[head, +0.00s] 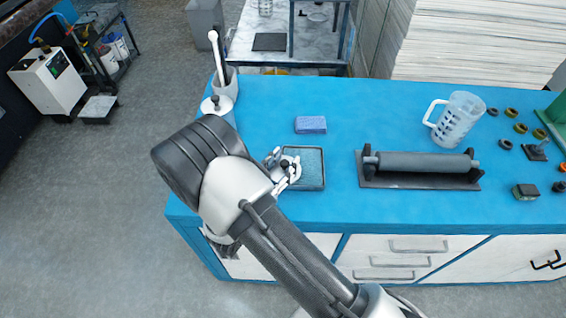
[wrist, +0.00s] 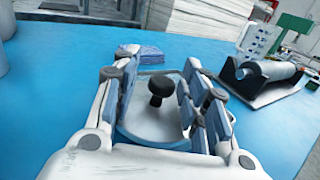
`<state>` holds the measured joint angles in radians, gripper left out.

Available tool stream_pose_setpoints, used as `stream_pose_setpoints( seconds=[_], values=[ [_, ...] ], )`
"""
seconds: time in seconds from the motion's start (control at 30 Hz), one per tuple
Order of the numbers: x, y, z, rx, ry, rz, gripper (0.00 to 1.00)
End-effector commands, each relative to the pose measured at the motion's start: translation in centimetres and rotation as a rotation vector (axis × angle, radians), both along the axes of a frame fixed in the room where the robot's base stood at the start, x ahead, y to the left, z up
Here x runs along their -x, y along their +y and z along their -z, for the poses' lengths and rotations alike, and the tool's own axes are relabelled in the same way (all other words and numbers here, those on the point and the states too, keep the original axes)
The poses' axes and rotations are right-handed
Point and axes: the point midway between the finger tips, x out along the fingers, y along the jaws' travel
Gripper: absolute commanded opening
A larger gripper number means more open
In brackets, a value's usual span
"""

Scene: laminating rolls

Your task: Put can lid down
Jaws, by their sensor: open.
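The can lid (wrist: 150,128) is a round, pale metal disc with a black knob (wrist: 160,92) on top. In the wrist view it lies level at the shallow dark-rimmed tray with a blue-grey inside (head: 313,168). Whether it touches the tray's bottom cannot be told. My gripper (wrist: 160,70) is open, its fingers on either side of the knob with gaps between. In the head view my gripper (head: 283,166) is over the tray's left side and hides part of the lid. A pale can (head: 217,109) with a dark knob on top stands at the table's left end.
A blue sponge-like block (head: 310,125) lies behind the tray. A grey roller on a dark stand (head: 418,164) is to the right, with a white perforated mug (head: 458,120) behind it. A holder with upright tools (head: 224,84) stands at the back left. The blue tabletop (head: 370,100) is clear at the back middle.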

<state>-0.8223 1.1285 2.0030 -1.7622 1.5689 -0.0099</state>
Motion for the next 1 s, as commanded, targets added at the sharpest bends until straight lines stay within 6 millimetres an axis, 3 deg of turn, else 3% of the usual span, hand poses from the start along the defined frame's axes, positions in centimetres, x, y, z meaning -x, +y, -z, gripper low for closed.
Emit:
stream_pose_setpoints(
  seconds=[0.3, 0.7, 1.0],
  values=[
    [0.3, 0.3, -0.8, 0.000, 0.000, -0.003, 0.41],
    [7.5, 4.8, -0.7, 0.001, 0.001, -0.006, 0.41],
    [10.1, 6.3, -0.6, 0.000, 0.000, -0.001, 0.41]
  ],
)
